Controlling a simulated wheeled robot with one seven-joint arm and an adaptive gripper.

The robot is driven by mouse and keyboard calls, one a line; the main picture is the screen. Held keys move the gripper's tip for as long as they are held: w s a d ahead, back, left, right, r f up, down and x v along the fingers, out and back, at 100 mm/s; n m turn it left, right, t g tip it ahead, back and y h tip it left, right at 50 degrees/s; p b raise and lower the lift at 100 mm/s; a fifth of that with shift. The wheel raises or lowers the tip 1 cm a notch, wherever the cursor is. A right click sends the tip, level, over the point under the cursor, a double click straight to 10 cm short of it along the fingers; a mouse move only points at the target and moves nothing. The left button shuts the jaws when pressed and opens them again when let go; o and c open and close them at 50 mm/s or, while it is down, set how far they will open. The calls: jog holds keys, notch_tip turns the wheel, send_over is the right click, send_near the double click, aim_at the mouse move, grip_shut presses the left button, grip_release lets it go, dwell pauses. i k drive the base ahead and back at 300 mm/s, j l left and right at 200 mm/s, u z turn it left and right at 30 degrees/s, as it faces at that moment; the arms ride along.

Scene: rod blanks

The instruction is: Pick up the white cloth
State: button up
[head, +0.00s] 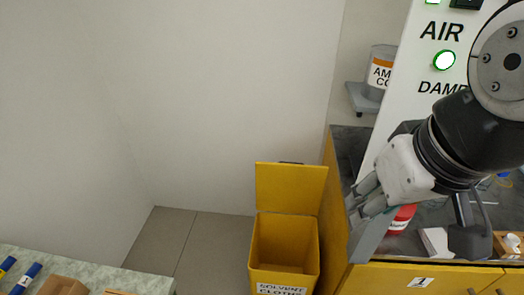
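I cannot make out the white cloth for certain.
A yellow bin (284,242) labelled "SOLVENT CLOTHS" stands open left of the yellow bench cabinet (395,280). A red container (402,218) is on the bench near my gripper. A green table (85,264) with blue rods (25,279) is lower left. Floor shows between.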

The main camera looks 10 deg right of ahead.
aim_at(434, 240)
jog(key=z, duration=1.1)
jog(key=k+l+u, duration=0.1)
jog(key=l+u, duration=0.2)
jog(key=k+l+u, duration=0.15)
jog(key=u, duration=0.15)
